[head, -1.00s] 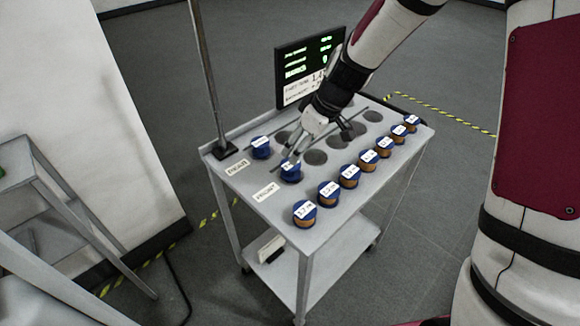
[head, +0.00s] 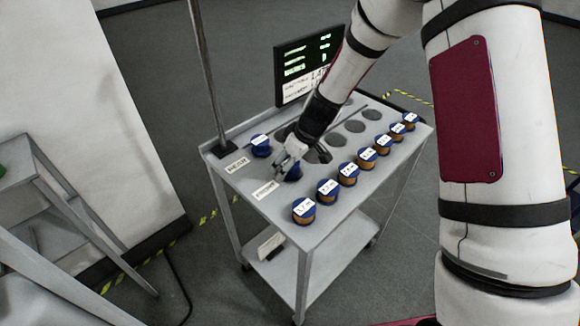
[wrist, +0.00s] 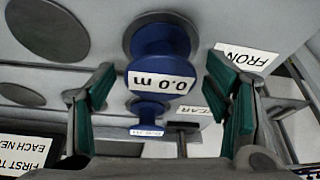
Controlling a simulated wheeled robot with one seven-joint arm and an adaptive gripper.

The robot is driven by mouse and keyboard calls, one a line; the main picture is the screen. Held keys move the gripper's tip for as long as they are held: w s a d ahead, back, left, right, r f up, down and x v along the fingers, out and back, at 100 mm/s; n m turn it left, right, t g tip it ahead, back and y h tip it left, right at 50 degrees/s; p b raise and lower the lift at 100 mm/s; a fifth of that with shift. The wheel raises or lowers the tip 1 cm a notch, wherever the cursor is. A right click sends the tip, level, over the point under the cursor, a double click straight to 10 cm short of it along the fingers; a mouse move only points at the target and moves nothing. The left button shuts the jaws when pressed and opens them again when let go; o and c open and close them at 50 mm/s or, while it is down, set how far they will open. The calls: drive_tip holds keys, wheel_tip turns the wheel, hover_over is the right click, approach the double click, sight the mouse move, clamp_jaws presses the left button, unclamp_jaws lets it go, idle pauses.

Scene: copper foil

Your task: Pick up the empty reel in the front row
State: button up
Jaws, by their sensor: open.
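The front-row reel is a blue empty spool with a white label reading "0.0 m" (wrist: 162,82). In the head view this reel (head: 294,174) stands at the left end of the front row by the front label, partly hidden by my gripper (head: 287,163). My gripper is open, and in the wrist view its green-padded fingers (wrist: 160,88) stand on either side of the reel with gaps showing. A second blue reel (wrist: 150,108) shows beyond it by the rear label; in the head view this rear reel (head: 261,146) stands at the back left.
Several copper-filled reels (head: 328,190) stand in a line along the cart's near right edge. Empty dark round spots (head: 355,127) mark the cart top (head: 262,208). A screen (head: 307,66) and a post (head: 207,75) stand at the back.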

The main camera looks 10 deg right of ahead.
drive_tip(key=shift+c, duration=0.6)
drive_tip(key=c, duration=1.1)
